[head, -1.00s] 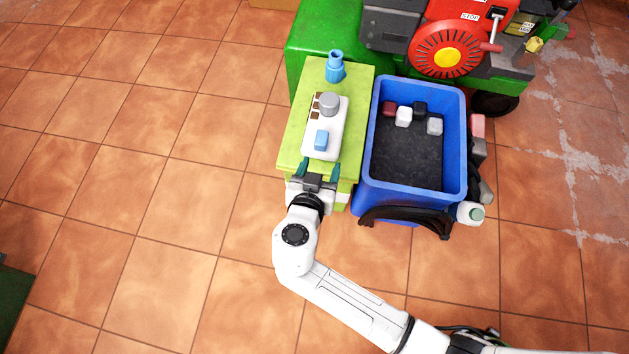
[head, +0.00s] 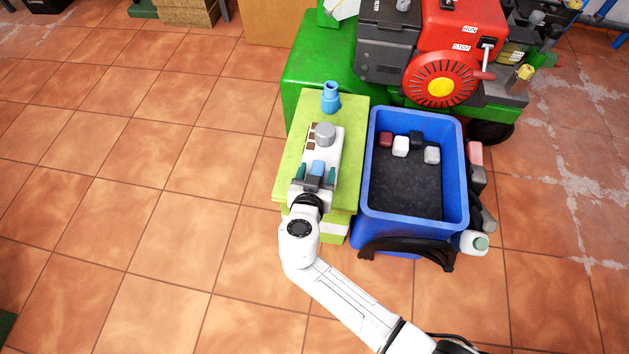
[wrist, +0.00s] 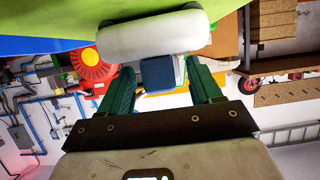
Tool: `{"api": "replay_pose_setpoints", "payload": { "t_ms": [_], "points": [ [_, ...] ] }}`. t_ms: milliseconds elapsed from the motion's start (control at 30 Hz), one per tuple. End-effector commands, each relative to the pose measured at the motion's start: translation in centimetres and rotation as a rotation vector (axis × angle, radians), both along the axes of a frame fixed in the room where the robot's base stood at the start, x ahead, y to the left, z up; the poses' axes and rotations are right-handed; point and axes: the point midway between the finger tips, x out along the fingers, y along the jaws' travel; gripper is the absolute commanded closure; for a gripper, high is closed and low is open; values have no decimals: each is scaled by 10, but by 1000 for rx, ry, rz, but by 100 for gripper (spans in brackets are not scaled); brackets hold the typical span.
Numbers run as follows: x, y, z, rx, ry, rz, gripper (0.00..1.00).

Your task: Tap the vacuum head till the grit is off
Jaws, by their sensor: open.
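The vacuum head appears to be the white rounded body (head: 334,148) on the lime-green table, with a grey round neck (head: 325,134) on top and a blue block (head: 318,168) at its near end. Several small brown squares (head: 312,137) sit along its left side. My gripper (head: 316,177) is open at the near end, its green fingers on either side of the blue block. In the wrist view, the block (wrist: 158,75) shows between the fingers with gaps beside it, and the white body (wrist: 152,36) lies beyond. The head's underside is hidden.
A blue bin (head: 366,185) with a dark bed and several small blocks stands right of the lime-green table (head: 347,120). A blue fitting (head: 331,98) stands at the table's back. A red and green machine (head: 455,60) is behind. Open tiled floor lies left.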

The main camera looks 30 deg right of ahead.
Motion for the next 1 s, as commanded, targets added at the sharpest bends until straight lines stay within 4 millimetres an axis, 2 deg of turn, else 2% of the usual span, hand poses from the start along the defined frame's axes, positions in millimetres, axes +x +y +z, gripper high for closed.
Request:
{"api": "replay_pose_setpoints", "payload": {
  "t_ms": [300,900,1000],
  "points": [
    [2,-2,-1,0,0,0,36],
    [2,-1,-1,0,0,-1,94],
    [2,-1,-1,0,0,-1,100]
  ]
}}
